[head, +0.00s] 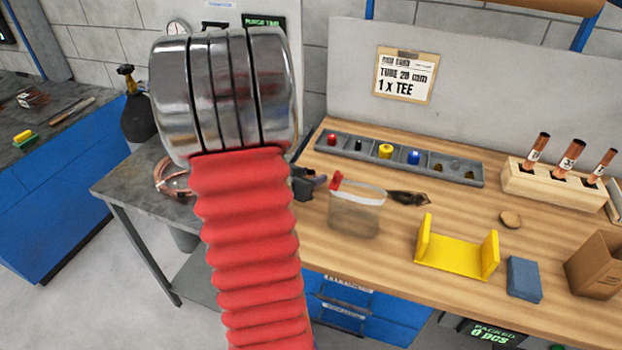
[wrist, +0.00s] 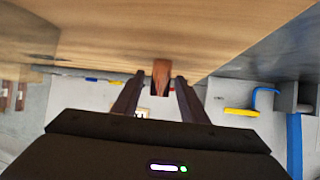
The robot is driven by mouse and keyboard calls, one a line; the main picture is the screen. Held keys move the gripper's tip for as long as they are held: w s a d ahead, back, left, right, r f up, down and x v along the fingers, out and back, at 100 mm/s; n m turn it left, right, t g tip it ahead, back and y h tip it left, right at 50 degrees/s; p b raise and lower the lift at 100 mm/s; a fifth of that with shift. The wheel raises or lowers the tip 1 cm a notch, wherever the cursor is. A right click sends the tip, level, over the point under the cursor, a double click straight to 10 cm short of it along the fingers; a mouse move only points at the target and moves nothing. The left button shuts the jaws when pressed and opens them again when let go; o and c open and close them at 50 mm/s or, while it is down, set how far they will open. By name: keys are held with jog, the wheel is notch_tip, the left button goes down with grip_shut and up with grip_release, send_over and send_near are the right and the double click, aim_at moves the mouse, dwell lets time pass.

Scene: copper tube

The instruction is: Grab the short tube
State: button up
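Several copper tubes with white labels stand in a wooden rack at the right of the bench; three show clearly: the left tube (head: 536,147), the middle tube (head: 571,157) and the right tube (head: 603,166). I cannot tell surely which is the short one. My gripper (wrist: 160,77) is open in the wrist view, its two dark fingers apart. A copper-brown piece with a dark end (wrist: 161,72) shows between the fingertips, with gaps on both sides; I cannot tell what it is. In the head view my arm hides most of the gripper, which is far left of the rack (head: 550,190).
A grey tray of coloured parts (head: 400,160) lies along the back. A clear container with a red top (head: 355,215), a dark blurred item (head: 408,198), a yellow bracket (head: 457,258), a blue block (head: 524,279) and a cardboard box (head: 597,264) stand on the bench.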

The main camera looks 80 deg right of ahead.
aim_at(310, 172)
grip_shut()
jog(key=shift+r, duration=0.1)
dwell(0.3)
notch_tip(310, 172, up, 10)
jog(key=shift+f, duration=0.1)
dwell(0.6)
jog(key=shift+w, duration=0.1)
dwell(0.4)
